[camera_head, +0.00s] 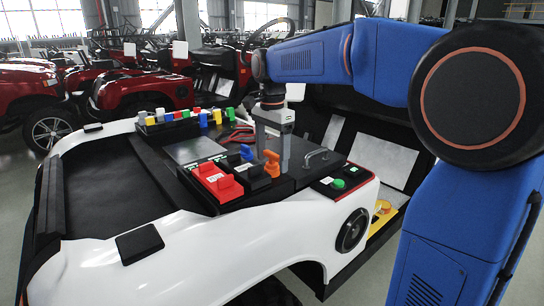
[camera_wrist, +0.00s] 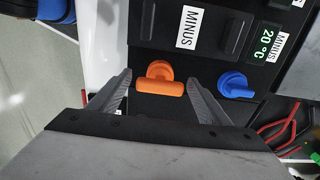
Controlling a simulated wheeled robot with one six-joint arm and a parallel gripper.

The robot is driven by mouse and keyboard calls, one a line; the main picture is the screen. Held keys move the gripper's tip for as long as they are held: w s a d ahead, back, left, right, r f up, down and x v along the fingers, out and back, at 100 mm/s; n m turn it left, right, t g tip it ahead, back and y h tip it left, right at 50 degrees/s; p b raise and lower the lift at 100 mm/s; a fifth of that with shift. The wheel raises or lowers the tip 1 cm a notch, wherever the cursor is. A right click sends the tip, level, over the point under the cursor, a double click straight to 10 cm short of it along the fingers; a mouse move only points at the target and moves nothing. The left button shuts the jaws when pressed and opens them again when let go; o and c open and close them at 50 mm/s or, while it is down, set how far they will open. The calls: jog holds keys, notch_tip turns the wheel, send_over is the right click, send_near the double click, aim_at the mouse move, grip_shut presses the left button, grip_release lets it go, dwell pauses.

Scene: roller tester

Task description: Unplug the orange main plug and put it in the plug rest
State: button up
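The orange main plug (camera_head: 271,165), with a T-shaped handle, stands in the black panel on the white vehicle body. In the wrist view, the orange plug (camera_wrist: 160,86) lies between the two fingers of my gripper (camera_wrist: 161,77). The fingers are open, with a gap visible on both sides of the handle. In the head view, my gripper (camera_head: 273,158) points down over the plug. I cannot pick out the plug rest with certainty in either view.
A blue plug (camera_wrist: 235,83) sits right of the orange one in the wrist view. Red blocks (camera_head: 217,180) and a black block (camera_head: 252,175) stand close by on the panel. A row of coloured parts (camera_head: 182,117) lies behind. A green button (camera_head: 338,183) is at right.

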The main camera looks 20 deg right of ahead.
aim_at(272, 153)
jog(key=c, duration=1.5)
jog(key=shift+o, duration=0.2)
jog(key=shift+r, duration=0.65)
jog(key=o, duration=1)
jog(key=c, duration=1)
jog(key=shift+r, duration=1.85)
